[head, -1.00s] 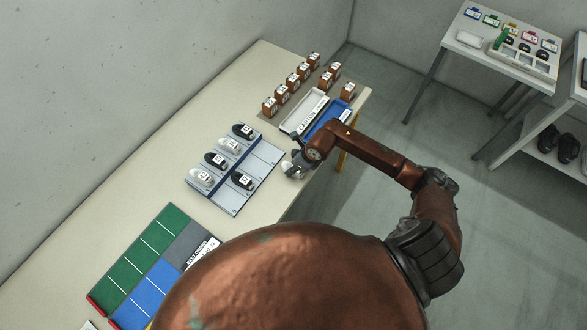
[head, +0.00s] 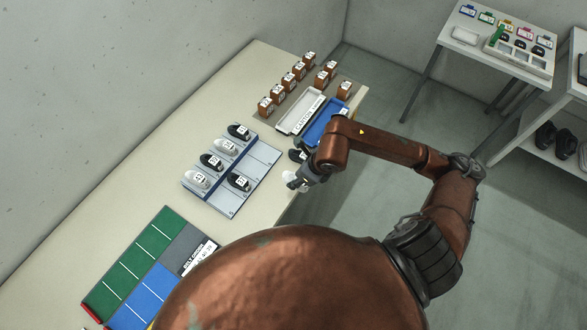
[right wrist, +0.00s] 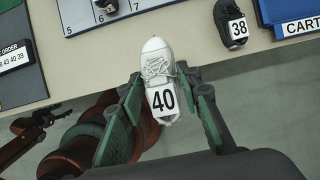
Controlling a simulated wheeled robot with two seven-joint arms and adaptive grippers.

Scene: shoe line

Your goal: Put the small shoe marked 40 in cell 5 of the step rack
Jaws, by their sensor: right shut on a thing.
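The small white shoe marked 40 (right wrist: 158,78) is between the green fingers of my right gripper (right wrist: 166,92), which is shut on it. The label faces up and the toe points away from my wrist. In the head view my right gripper (head: 298,182) holds the shoe beside the table's front edge, right of the step rack (head: 262,168). The rack has two rows. Its back row holds several black and white shoes, and its front row holds one black shoe (head: 239,182). Cell 5, at the left end of the front row, looks empty.
A black shoe marked 38 (right wrist: 231,24) lies on the table right of the rack. Beyond are a blue tray (head: 322,125), a white tray (head: 298,113) and several brown boxes (head: 288,82). A green and blue mat (head: 150,262) lies left of the rack.

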